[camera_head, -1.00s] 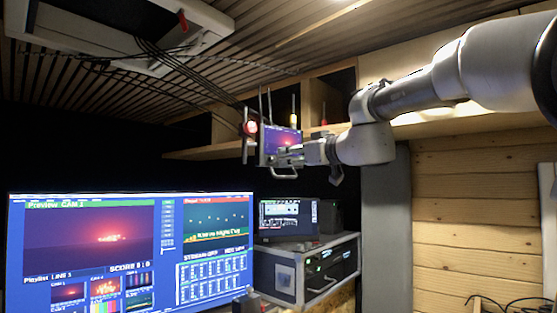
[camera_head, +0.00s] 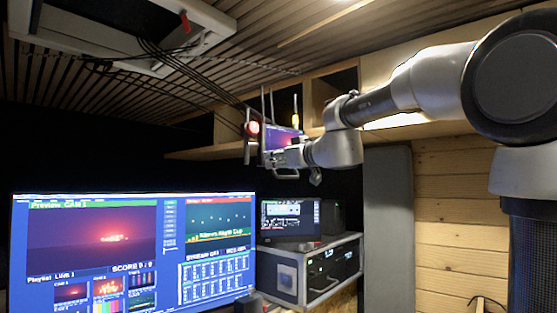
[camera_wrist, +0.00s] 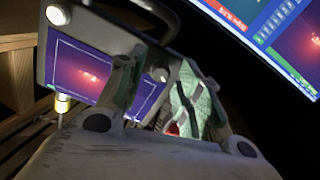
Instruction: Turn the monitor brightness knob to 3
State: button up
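A small monitor (camera_head: 281,138) with a glowing purple screen hangs at the front of the wooden shelf in the head view. Its metal frame and screen (camera_wrist: 85,72) fill the left of the wrist view. Pale round parts (camera_wrist: 160,73) sit on the frame; I cannot tell whether one is the brightness knob, and no scale or number is readable. My gripper (camera_head: 284,160) is at the lower part of this monitor. In the wrist view my gripper (camera_wrist: 160,75) has its fingers apart in front of the screen and frame edge. Contact with a knob cannot be made out.
A large screen (camera_head: 130,250) stands at lower left. Beside it is a rack unit (camera_head: 308,268) with a second display (camera_head: 289,218) on top. A wooden shelf (camera_head: 215,152) runs behind the small monitor. Cables (camera_head: 190,70) hang from the ceiling. A red light (camera_head: 253,128) is beside the monitor.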

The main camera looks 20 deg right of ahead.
grip_shut()
jog(key=shift+m, duration=0.4)
jog(key=m, duration=1)
jog(key=shift+d+m, duration=0.1)
jog(key=shift+m, duration=0.3)
jog(key=m, duration=0.6)
jog(key=shift+f, duration=0.1)
jog(key=m, duration=0.6)
jog(key=shift+f, duration=0.1)
